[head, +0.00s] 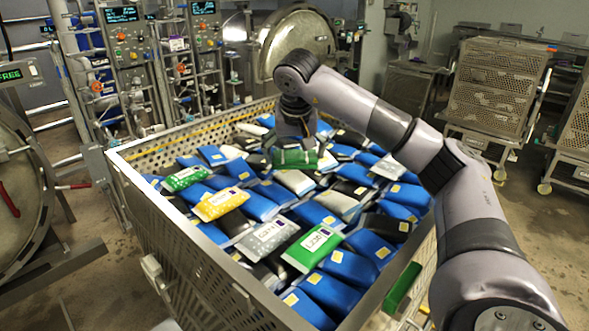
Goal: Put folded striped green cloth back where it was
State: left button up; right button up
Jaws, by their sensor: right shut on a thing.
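The folded striped green cloth (295,159) is in the head view, at the far middle of a perforated metal crate (190,265). It lies flat, low over the pouches; I cannot tell whether it touches them. My right gripper (296,146) points down from above and is shut on the cloth. Its fingertips are mostly hidden. My left gripper is not in view.
The crate is filled with blue, black, grey and white pouches, plus a yellow pouch (220,203) and green pouches (313,247). A green slab (402,287) is beside the crate's right wall. Valve panels stand behind left; a perforated cart (497,85) stands right.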

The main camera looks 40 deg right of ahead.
aim_at(294, 168)
jog(key=shift+f, duration=0.35)
notch_tip(294, 168, down, 4)
jog(key=shift+f+p, duration=0.1)
jog(key=shift+p, duration=0.4)
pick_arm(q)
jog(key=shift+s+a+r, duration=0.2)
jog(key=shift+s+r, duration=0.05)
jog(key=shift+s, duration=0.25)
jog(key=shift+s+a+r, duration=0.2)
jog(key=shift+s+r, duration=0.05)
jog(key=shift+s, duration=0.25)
pick_arm(e)
jog(key=shift+a, duration=0.1)
jog(key=o, duration=0.5)
jog(key=shift+f, duration=0.1)
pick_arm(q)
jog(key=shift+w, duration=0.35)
pick_arm(e)
jog(key=shift+o, duration=1.2)
